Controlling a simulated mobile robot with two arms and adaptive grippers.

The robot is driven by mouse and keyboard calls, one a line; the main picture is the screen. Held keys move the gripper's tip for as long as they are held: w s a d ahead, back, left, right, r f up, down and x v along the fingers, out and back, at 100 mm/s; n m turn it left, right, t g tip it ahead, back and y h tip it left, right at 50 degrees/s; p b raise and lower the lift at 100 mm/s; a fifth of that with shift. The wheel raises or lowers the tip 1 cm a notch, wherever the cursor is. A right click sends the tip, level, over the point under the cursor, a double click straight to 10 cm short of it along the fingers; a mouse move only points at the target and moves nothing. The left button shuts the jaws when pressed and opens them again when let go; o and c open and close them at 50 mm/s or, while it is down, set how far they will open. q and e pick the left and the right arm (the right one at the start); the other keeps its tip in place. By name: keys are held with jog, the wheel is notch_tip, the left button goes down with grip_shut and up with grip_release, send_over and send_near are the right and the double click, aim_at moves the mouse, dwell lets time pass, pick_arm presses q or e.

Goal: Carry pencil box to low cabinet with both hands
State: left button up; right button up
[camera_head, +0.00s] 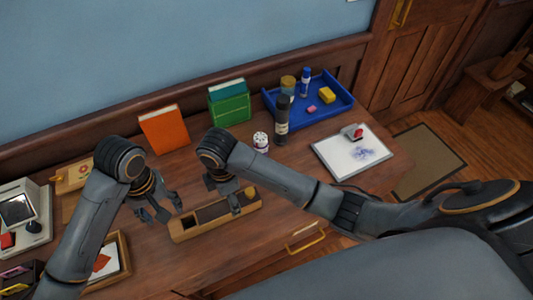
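The pencil box (213,224) is a long, light-wood open tray with dark compartments. It sits on the wooden desk near its front edge, slightly slanted. My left gripper (159,207) is just off the left end of the box, with its fingers spread and nothing between them. My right gripper (236,192) is over the right half of the box, close to its back side. Its fingers are partly hidden, and I cannot tell whether they touch the box. I cannot tell which furniture is the low cabinet.
The desk (290,178) holds an orange book (164,129), a green file holder (230,106), a blue tray (341,103), a dark bottle (282,122), a white jar (261,142) and a whiteboard (338,160). A framed picture (123,262) lies left of the box. Floor shows at right.

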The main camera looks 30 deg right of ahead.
notch_tip(320, 180, up, 6)
jog(key=shift+r, duration=0.25)
dwell(0.5)
